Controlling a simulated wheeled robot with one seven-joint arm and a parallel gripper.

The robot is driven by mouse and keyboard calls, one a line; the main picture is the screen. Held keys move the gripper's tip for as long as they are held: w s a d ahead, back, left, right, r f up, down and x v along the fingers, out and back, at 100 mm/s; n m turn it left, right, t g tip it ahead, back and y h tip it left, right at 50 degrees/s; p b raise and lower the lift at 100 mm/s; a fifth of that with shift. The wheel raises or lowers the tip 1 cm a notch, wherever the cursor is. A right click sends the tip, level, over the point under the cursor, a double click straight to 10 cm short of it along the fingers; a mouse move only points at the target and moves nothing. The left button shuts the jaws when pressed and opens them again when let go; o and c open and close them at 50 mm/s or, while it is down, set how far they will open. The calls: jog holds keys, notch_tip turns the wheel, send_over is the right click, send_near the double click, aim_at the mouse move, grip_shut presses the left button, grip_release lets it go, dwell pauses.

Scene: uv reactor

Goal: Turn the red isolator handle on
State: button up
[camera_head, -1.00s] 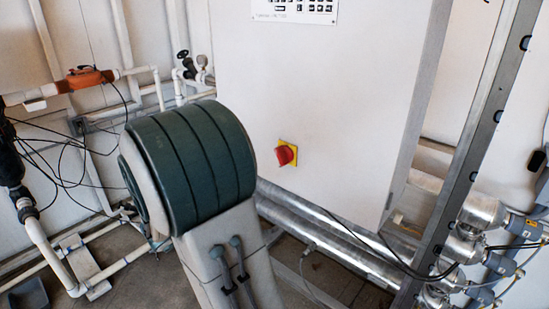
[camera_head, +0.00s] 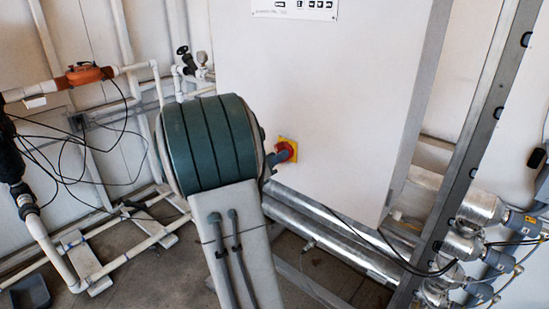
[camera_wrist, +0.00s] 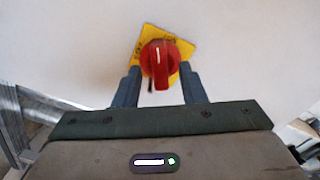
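The red isolator handle (camera_head: 291,149) sits on a yellow plate (camera_head: 281,141) on the front of the white cabinet. It also shows in the wrist view as a red knob (camera_wrist: 160,62) with a white mark, its grip bar close to upright in that picture, on the tilted yellow plate (camera_wrist: 150,33). My gripper (camera_wrist: 160,72) is open, with one dark finger on each side of the handle. A narrow gap seems to show on both sides; contact is hard to tell. In the head view my gripper (camera_head: 279,157) is partly hidden behind my arm.
The white cabinet (camera_head: 330,90) fills the middle, with a label sheet at its top. Silver pipes (camera_head: 320,237) run below it. A metal upright (camera_head: 470,130) and valves stand at right. White pipes and loose black cables are at left.

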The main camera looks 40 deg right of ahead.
jog(key=shift+d, duration=0.15)
grip_shut()
jog(key=shift+f+m+b, duration=0.1)
jog(key=shift+m+b, duration=0.2)
jog(key=shift+b, duration=0.05)
jog(key=m+b, duration=0.5)
jog(key=shift+m+b, duration=0.3)
jog(key=shift+b, duration=0.05)
dwell(0.3)
